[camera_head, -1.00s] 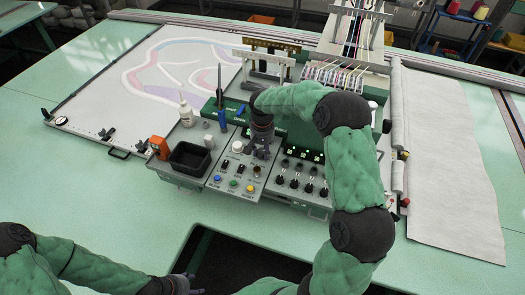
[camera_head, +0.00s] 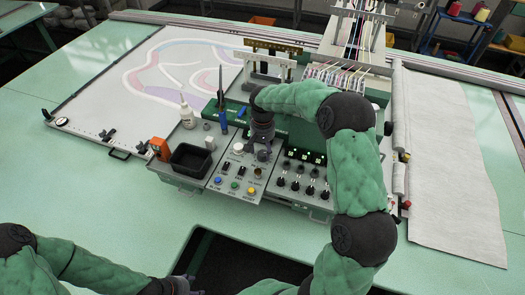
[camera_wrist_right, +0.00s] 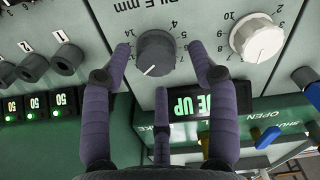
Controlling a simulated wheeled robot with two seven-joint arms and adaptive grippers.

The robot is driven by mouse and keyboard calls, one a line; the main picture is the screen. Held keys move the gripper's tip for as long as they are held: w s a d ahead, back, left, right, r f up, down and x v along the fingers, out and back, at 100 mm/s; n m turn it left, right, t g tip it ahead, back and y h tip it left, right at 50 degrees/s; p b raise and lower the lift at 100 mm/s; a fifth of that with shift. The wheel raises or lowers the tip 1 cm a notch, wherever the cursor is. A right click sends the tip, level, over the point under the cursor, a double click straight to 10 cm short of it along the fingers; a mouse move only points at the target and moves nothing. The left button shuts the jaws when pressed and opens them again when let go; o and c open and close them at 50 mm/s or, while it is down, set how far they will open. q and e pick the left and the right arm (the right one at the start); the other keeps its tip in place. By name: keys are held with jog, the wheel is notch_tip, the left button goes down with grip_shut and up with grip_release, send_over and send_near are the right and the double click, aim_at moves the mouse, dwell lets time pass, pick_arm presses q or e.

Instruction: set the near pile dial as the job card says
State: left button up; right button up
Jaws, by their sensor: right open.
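In the right wrist view a dark grey pile dial (camera_wrist_right: 157,52) with a white pointer line sits on the panel, beside numbers and the lettering "PILE mm". Its line points down-left in that view. My right gripper (camera_wrist_right: 160,65) is open, with a finger on either side of the dial and apart from it. In the head view the right gripper (camera_head: 262,140) hangs over the control panel, with the dial (camera_head: 263,156) just below its fingers. My left gripper (camera_head: 185,284) is at the bottom edge, partly cut off. I cannot make out a job card.
A white dial (camera_wrist_right: 257,37) stands close beside the right finger. A lit display (camera_wrist_right: 192,105) is partly hidden behind the fingers. Several black knobs (camera_head: 295,184), coloured buttons (camera_head: 234,185) and a black bin (camera_head: 191,158) crowd the console. The green table (camera_head: 110,185) is clear at left.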

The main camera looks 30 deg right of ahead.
aim_at(263, 152)
notch_tip(263, 152, up, 10)
jog(key=shift+r, duration=0.15)
dwell(0.7)
